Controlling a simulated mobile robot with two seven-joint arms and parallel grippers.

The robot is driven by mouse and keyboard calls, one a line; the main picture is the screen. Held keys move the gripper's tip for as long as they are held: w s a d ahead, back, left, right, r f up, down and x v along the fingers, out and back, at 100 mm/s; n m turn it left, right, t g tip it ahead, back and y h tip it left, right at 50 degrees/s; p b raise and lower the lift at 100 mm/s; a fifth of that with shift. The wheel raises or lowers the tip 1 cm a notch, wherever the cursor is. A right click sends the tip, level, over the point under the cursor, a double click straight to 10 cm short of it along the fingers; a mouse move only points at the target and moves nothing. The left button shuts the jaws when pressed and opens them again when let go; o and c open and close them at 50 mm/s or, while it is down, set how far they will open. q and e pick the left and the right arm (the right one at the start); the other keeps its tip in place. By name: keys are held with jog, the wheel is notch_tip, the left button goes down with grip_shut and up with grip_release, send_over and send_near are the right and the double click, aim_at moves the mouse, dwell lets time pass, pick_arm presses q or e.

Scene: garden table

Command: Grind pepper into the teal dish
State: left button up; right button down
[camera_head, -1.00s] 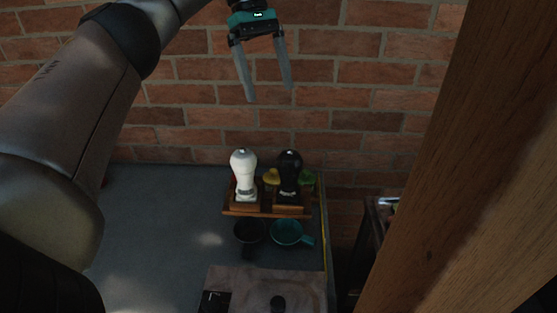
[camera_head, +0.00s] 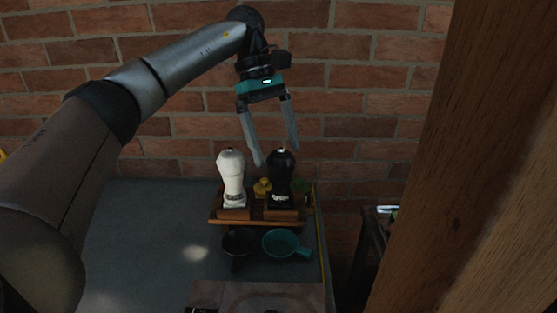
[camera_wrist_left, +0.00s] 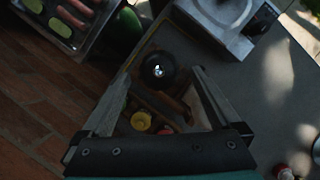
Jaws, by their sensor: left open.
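A black mill (camera_head: 281,174) and a white mill (camera_head: 231,176) stand upright in a wooden rack (camera_head: 222,222). The teal dish (camera_head: 281,243), with a handle on its right, sits on the table in front of the black mill. My left gripper (camera_head: 277,156) is open and empty, pointing down at the top of the black mill, its fingers apart. In the left wrist view the black mill's round top (camera_wrist_left: 158,68) shows between and just beyond the fingertips. Whether the fingers touch it, I cannot tell. My right gripper is not in view.
A dark dish (camera_head: 239,241) sits left of the teal one. Yellow-topped (camera_head: 262,187) and green items stand behind in the rack. A brick wall (camera_head: 340,75) stands behind. A wooden post (camera_head: 480,150) blocks the right. The table's left is clear.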

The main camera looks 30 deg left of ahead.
pick_arm(q)
jog(key=shift+x, duration=1.1)
jog(key=c, duration=1.4)
jog(key=shift+n, duration=0.5)
